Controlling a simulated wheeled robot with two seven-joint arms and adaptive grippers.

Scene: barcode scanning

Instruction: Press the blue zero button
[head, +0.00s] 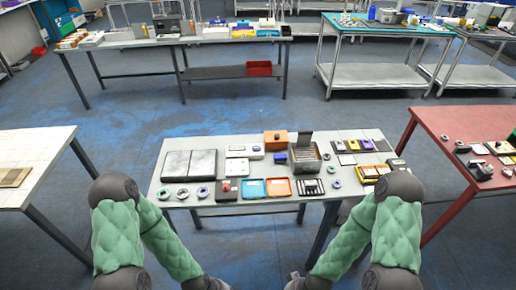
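The near work table (238,205) stands in front of me with many small items on it. I cannot make out which item is the zero button. My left gripper (208,284) and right gripper (296,282) are at the bottom edge, below the table front. Both are mostly cut off, so their fingers cannot be judged.
A red table (450,124) is at the right, a white table (40,150) at the left.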

